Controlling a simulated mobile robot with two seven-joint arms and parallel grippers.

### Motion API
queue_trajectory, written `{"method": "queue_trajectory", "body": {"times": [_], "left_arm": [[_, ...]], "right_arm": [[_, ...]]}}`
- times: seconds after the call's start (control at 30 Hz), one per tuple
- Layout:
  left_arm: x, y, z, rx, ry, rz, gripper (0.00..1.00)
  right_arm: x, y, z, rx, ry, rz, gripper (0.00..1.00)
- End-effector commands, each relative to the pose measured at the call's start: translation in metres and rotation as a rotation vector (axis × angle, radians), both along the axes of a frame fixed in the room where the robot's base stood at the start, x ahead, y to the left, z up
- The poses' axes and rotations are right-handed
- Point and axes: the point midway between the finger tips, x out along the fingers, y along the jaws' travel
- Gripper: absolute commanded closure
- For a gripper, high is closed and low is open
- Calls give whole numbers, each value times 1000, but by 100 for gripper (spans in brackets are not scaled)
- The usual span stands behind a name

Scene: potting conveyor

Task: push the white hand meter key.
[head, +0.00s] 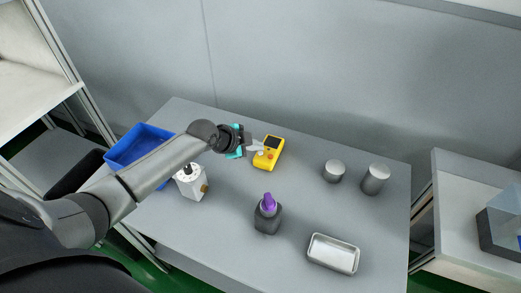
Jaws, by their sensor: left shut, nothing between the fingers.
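The yellow hand meter (273,159) lies on the grey table near its back, with a dark screen (274,140) at its far end. Small keys show on its face below the screen, but they are too small to tell apart surely; a pale one is close to my fingertips. My left gripper (259,147) reaches in from the left, shut and empty, with its fingertips at the meter's left side. I cannot tell whether they touch it. My right gripper is not in view.
A dark bottle with a purple top (267,217) and a metal tray (333,254) are nearer. Two grey cylinders (334,171) (375,179) stand right. Table between is clear.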

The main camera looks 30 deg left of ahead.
Motion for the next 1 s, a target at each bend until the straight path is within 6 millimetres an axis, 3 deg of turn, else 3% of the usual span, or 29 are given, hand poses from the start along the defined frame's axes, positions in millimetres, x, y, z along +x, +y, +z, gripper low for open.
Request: {"method": "queue_trajectory", "body": {"times": [0.43,1.0], "left_arm": [[0,0,8,1,0,-1,100],[0,0,63,0,-2,-1,100]], "right_arm": [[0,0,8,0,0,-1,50],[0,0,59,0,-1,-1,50]]}}
